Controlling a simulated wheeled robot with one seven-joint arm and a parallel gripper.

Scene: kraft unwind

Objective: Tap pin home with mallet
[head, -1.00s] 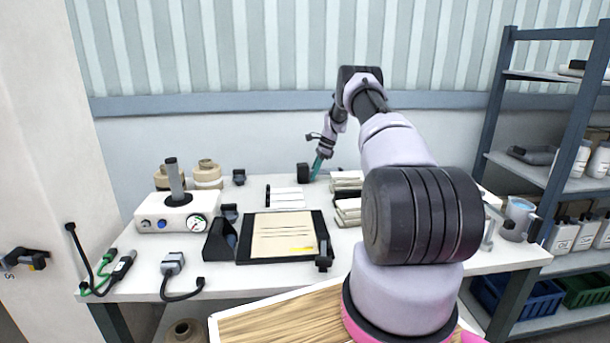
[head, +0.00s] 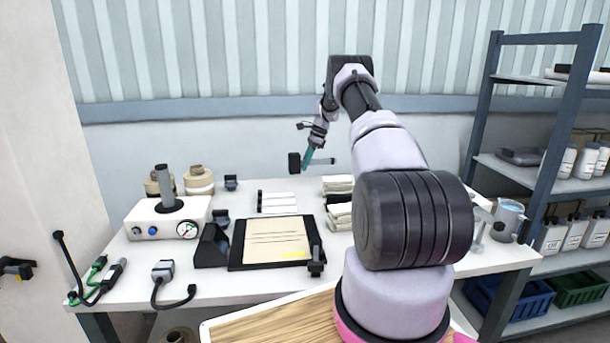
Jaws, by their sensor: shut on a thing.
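My gripper (head: 309,157) has teal fingers pointing down at the back of the white table (head: 370,288). It is shut on the handle of a mallet (head: 294,163). The mallet's dark block head is left of the fingers, and its thin handle runs out to the right. The mallet appears to be held above the table's back edge, clear of the top. A white box (head: 140,220) with a gauge and a grey upright post (head: 166,188) stands at the table's left. I cannot tell which part is the pin.
A dark-framed clipboard (head: 238,255) lies at the table's front middle. Stacked white cloths (head: 338,186) sit near my arm. Tan rolls (head: 199,182) stand at the back left. A cable (head: 160,275) lies at the front left. A shelf rack (head: 478,130) stands at the right.

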